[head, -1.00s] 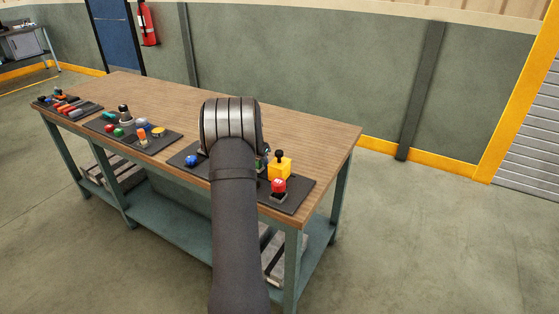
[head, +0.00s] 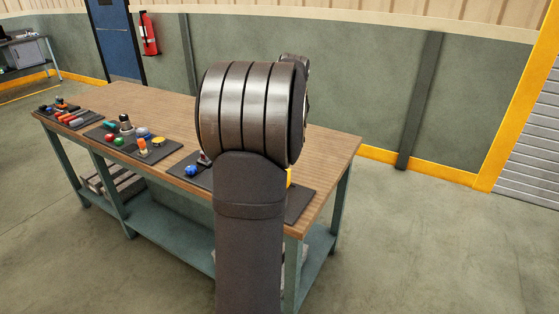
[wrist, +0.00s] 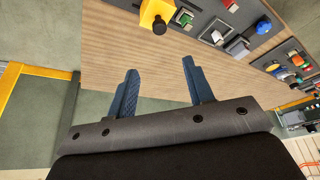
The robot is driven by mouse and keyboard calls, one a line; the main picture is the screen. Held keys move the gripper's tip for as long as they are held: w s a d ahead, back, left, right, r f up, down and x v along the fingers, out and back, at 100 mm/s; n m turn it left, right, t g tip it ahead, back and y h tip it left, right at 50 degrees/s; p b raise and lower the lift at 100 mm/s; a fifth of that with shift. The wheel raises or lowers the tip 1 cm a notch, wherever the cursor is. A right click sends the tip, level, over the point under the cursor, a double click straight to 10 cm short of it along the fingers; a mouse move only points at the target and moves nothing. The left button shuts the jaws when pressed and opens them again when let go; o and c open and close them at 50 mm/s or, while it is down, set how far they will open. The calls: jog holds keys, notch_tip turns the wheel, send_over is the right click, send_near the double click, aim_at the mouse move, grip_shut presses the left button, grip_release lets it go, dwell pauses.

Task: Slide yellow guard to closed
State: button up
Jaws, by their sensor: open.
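The yellow guard (wrist: 155,13) is a yellow block with a black knob on it, at the top of the wrist view, on a dark panel. Its upper part is cut off by the frame edge. In the head view only a sliver of the yellow guard (head: 289,177) shows beside my arm. My gripper (wrist: 159,68) is open and empty, its two blue fingers apart over bare wood. The guard lies beyond the fingertips in the wrist view, apart from them. My arm hides the gripper in the head view.
The panel also carries a green button (wrist: 185,18), a grey block (wrist: 237,45) and a blue knob (wrist: 263,27). Further panels with controls (head: 130,137) stand to the left on the wooden table (head: 200,110). The wood behind the panels is bare.

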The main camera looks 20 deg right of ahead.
jog(key=shift+n, duration=0.3)
jog(key=x, duration=1.6)
jog(key=shift+s, duration=0.15)
jog(key=shift+c, duration=0.2)
